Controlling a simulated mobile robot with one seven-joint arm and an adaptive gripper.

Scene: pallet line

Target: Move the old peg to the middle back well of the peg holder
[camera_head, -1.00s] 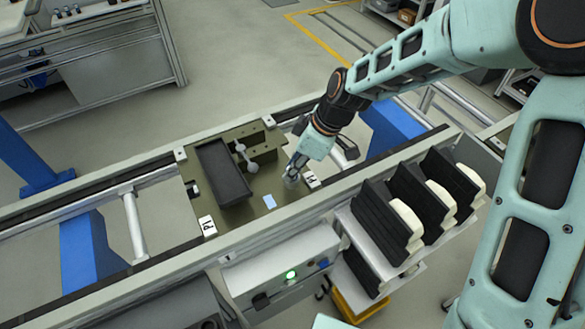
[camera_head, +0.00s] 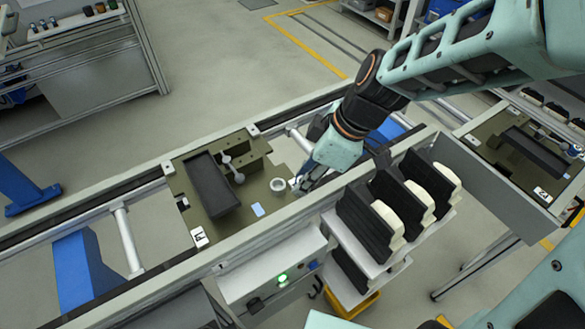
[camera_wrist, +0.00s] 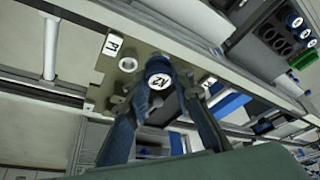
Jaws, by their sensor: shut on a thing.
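My gripper (camera_head: 303,182) is shut on a peg beside the pallet's white ring seat (camera_head: 278,184). In the wrist view the peg (camera_wrist: 157,70) shows a dark blue body and a white end marked K2, between the two fingers of my gripper (camera_wrist: 163,88). The peg is too small to make out in the head view. The ring seat also shows in the wrist view (camera_wrist: 128,64) and looks empty. A dark peg holder (camera_wrist: 268,48) with several round wells and some blue-topped pegs is at the upper right of the wrist view. Which well is the middle back one is unclear.
The olive pallet (camera_head: 190,213) carries a black block (camera_head: 212,186) and a grey dumbbell-shaped part (camera_head: 232,168). Conveyor rails (camera_head: 110,197) run alongside. A rack of black-and-cream parts (camera_head: 385,215) stands close to my arm. A bench (camera_head: 90,75) is at the upper left.

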